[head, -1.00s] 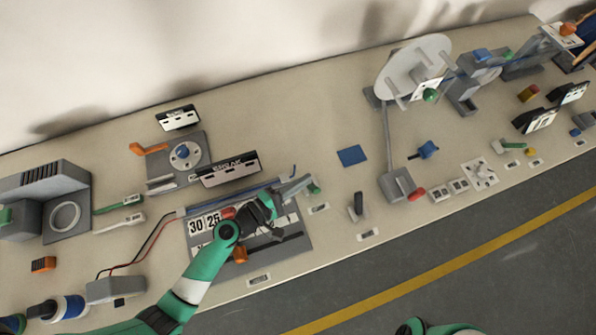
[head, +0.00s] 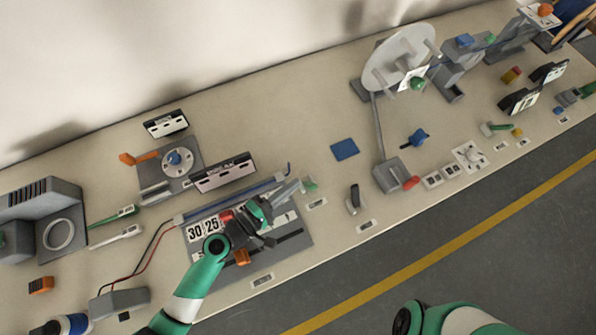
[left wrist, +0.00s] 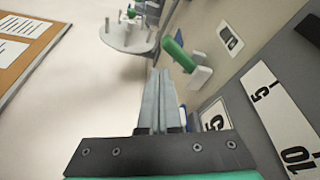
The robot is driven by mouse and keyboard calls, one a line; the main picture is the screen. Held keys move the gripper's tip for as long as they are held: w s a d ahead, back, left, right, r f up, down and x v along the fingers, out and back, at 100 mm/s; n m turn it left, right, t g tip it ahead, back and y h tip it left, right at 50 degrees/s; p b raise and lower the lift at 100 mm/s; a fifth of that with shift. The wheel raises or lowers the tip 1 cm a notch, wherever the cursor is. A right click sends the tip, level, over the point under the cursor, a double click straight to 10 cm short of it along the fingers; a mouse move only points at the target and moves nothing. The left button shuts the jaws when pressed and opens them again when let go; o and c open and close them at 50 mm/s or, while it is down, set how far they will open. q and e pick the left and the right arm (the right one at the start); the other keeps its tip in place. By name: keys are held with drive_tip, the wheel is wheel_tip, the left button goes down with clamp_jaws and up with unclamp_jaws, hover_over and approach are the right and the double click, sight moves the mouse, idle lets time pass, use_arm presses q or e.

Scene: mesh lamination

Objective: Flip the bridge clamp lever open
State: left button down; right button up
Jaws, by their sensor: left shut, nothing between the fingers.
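A small green-handled lever (head: 310,185) sits at the right end of the blue-grey bar across the numbered board (head: 290,254). In the left wrist view the green handle (left wrist: 178,55) stands out from a pale block, just beyond and right of my fingertips. I take it for the clamp lever; no label confirms this. My left gripper (head: 296,187) is shut and empty, above the board's right part, with its tips close to the lever. It shows shut in the left wrist view (left wrist: 158,75). A gap to the handle appears there; contact cannot be told in the head view. My right gripper is out of frame.
A black labelled block (head: 224,172) stands behind the board. An orange knob (head: 242,257) is near my left wrist. A dark upright handle (head: 354,200) and a grey block with a red end (head: 392,175) stand to the right. Bare bench lies around the blue pad (head: 345,149).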

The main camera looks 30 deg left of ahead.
use_arm(q)
drive_tip(key=v, duration=0.8)
drive_tip(key=shift+s+a+b, duration=0.1)
drive_tip(key=shift+s+b, duration=0.2)
drive_tip(key=shift+s, duration=0.05)
